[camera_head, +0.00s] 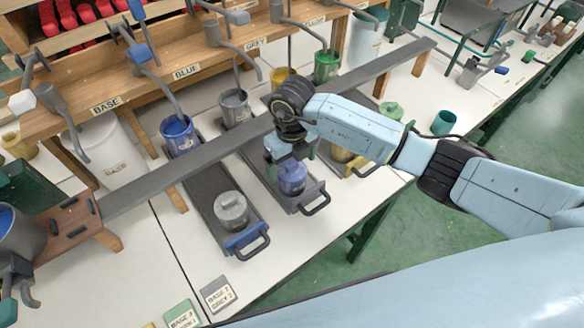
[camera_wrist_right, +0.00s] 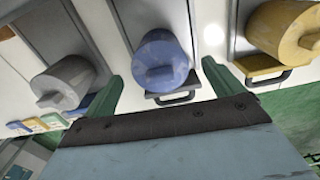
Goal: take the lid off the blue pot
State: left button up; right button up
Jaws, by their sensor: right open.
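The blue pot (camera_head: 292,181) stands upright with its lid on, on a dark tray (camera_head: 318,192) with a handle at the bench's front. In the right wrist view its round blue lid (camera_wrist_right: 160,52) shows with a bar-shaped knob. My right gripper (camera_head: 289,160) is open right over the pot and partly covers it in the head view. In the wrist view the green fingers (camera_wrist_right: 165,82) are spread either side of the lid's near part, with nothing held. I cannot tell how far above the lid they are. My left gripper is not in view.
A grey lidded pot (camera_head: 232,208) stands on a tray to the left, a yellow lidded pot (camera_wrist_right: 285,30) to the right. A long dark rail (camera_head: 240,138) crosses behind the gripper. Taps and open paint pots, one with blue paint (camera_head: 178,132), line the back.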

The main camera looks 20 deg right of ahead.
jog(key=c, duration=1.1)
